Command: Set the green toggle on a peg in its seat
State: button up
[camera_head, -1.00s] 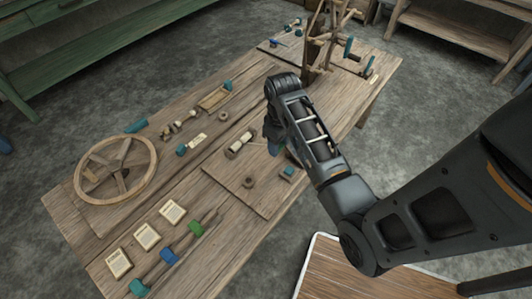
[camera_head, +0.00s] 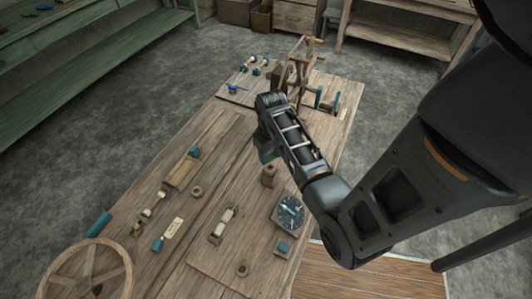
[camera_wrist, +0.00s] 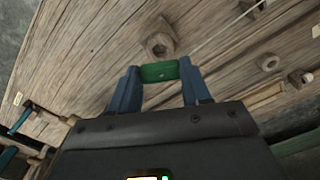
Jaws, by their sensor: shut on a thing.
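The green toggle (camera_wrist: 159,72) lies crosswise between the two blue fingers of my gripper (camera_wrist: 160,76) in the wrist view. The fingers are shut on its ends. In the head view, a small part of the toggle (camera_head: 268,157) shows below my gripper (camera_head: 265,150), mostly hidden by my wrist. A wooden block with a round dark hole (camera_wrist: 160,46) stands just beyond the toggle in the wrist view, apart from it in the picture. A wooden block (camera_head: 269,173) also stands below my gripper in the head view. I cannot tell which part is the toggle's seat.
A dark round dial (camera_head: 289,212) sits near the table's right edge. A wooden frame with arms (camera_head: 298,70) rises at the far end. A spoked wheel (camera_head: 88,275) lies at the near left. Small wooden and teal parts lie between. Bare tabletop (camera_head: 225,150) lies left of my gripper.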

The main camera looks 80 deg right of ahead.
jog(key=shift+f+b, duration=1.55)
jog(key=shift+f, duration=0.8)
jog(key=o, duration=1.1)
jog(key=shift+r, duration=0.1)
jog(key=shift+r, duration=3.8)
